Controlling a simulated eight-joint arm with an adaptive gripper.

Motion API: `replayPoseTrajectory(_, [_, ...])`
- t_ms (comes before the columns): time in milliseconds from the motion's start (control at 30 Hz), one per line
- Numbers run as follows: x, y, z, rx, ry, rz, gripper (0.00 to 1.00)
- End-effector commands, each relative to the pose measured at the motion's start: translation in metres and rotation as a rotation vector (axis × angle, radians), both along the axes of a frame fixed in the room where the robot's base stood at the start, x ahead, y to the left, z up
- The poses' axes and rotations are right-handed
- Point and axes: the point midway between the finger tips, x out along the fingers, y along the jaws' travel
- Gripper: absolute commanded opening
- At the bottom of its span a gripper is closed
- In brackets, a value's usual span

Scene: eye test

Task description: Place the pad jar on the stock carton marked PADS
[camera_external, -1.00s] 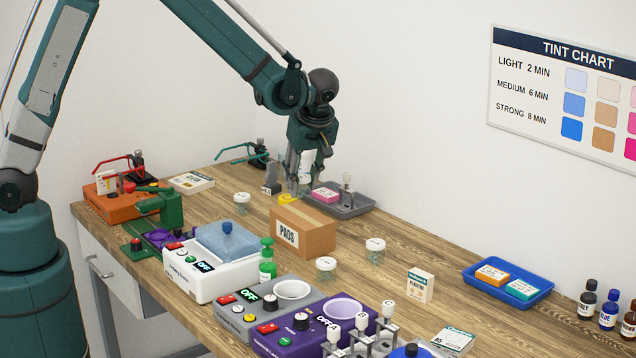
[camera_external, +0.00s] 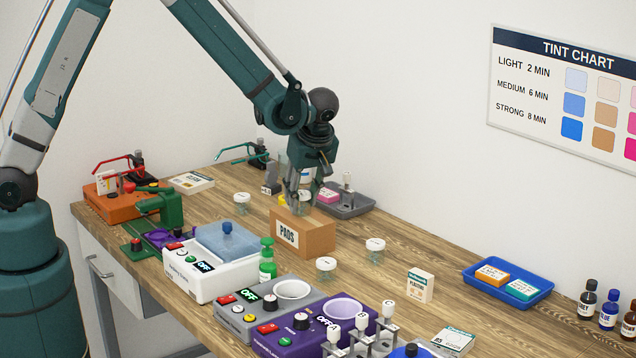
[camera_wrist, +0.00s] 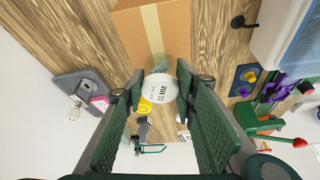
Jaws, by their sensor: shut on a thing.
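My gripper (camera_external: 303,203) is shut on a small clear jar with a white lid (camera_wrist: 160,88); the lid's print seems to read 11 MM. The stock carton marked PADS (camera_external: 288,236) is a brown box standing on the bench, its label facing the front left. In the external view the held jar overlaps the carton's top toward the back. In the wrist view the jar lies in front of the carton's near edge (camera_wrist: 155,35), between both green finger pads. I cannot tell whether the jar touches the carton.
Other white-lidded jars stand at the carton's left (camera_external: 242,199), front (camera_external: 326,264) and right (camera_external: 375,245). A grey tray (camera_external: 352,207) with a pink box lies behind. A white machine with a blue lid (camera_external: 225,240) stands front left. Bench right of the carton is mostly clear.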

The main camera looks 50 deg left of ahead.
Motion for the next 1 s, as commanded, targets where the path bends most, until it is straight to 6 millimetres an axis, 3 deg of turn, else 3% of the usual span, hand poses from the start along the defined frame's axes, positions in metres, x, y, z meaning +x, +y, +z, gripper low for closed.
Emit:
replayPoseTrajectory(467, [0.0000,0.0000,-0.0051,0.000,0.000,0.000,0.16])
replayPoseTrajectory(500, [0.0000,0.0000,-0.0044,0.000,0.000,0.000,0.32])
replayPoseTrajectory(600, [0.0000,0.0000,-0.0039,0.000,0.000,0.000,0.43])
replayPoseTrajectory(1000, [0.0001,0.0000,-0.0027,0.000,0.000,0.000,0.43])
